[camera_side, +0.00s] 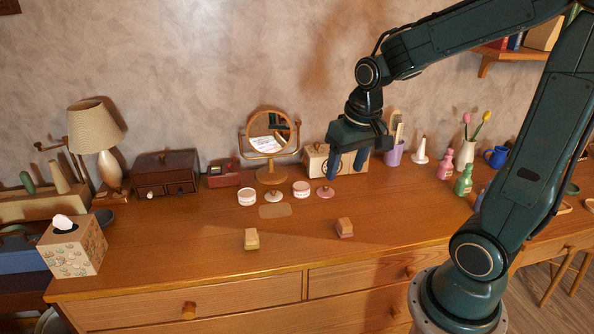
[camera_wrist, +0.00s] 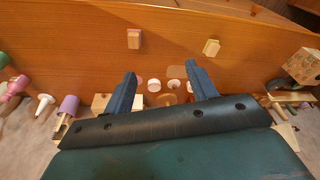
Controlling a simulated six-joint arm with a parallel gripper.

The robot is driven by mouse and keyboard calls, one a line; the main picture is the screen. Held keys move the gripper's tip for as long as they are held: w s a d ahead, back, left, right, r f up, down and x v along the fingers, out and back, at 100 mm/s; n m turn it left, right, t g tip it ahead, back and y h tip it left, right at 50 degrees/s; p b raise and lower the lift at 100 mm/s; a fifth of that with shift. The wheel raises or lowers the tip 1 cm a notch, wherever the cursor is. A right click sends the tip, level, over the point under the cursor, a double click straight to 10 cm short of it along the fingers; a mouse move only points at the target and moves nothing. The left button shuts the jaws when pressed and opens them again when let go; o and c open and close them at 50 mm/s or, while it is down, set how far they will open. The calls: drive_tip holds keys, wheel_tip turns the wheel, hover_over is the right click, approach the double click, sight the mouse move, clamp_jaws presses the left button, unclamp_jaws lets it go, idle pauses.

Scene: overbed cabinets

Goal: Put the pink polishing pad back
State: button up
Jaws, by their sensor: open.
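Two small blocks with wooden tops lie apart on the dresser top. The right one (camera_side: 345,228) has a pinkish lower part and looks like the pink pad; in the wrist view it is the left block (camera_wrist: 134,38). The other block (camera_side: 251,239) is cream or yellowish, and shows in the wrist view (camera_wrist: 211,47). A flat tan rectangle (camera_side: 275,211) lies bare behind them. My gripper (camera_side: 347,172) is open and empty, fingers down, above the dresser's back part, behind the pink block. In the wrist view its fingers (camera_wrist: 163,82) are spread wide.
Two small jars (camera_side: 247,197) (camera_side: 301,189), a cream knobbed lid (camera_side: 274,196) and a pink one (camera_side: 326,192) stand near the round mirror (camera_side: 270,145). A wooden box (camera_side: 318,160) and purple cup (camera_side: 394,154) stand close to my gripper. The dresser front is clear.

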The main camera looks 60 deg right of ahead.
drive_tip(key=s+a+r+n+t, duration=0.3)
drive_tip(key=s+a+r+n, duration=0.2)
drive_tip(key=s, duration=0.5)
drive_tip(key=a+r, duration=0.2)
drive_tip(key=a, duration=0.1)
drive_tip(key=shift+a+y, duration=0.2)
drive_tip(key=shift+y, duration=0.2)
